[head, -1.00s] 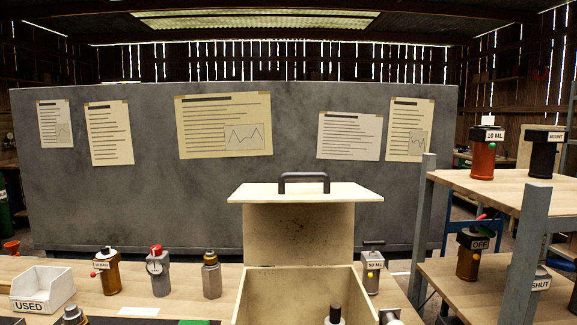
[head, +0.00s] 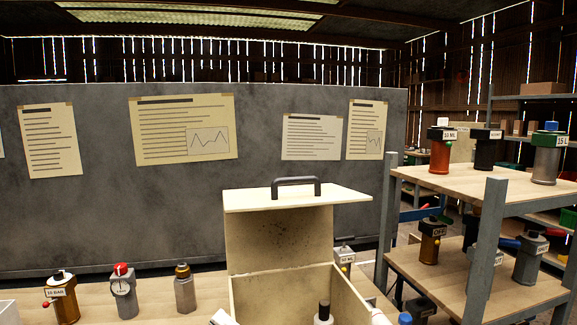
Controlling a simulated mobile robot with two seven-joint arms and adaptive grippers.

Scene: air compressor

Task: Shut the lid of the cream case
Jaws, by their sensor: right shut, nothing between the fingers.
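The cream case (head: 236,290) stands at the front of the bench with its lid (head: 298,199) raised. The lid's flat top is up, with a dark handle (head: 296,183) on it, and a speckled panel (head: 279,240) shows below it at the back. The inside is open to view, and a black-topped thing with a pale collar (head: 323,311) shows in it. My right gripper is at most barely in view at the bottom edge, and I cannot pick out its fingers. No gripper is seen touching the lid. My left gripper is not in view.
Bottles stand left of the case: brown (head: 63,300), red-capped grey (head: 124,292) and bronze-topped grey (head: 184,290). A grey bottle (head: 345,259) is behind its right side. A two-tier shelf (head: 470,186) with several bottles stands at right. The space above the lid is clear.

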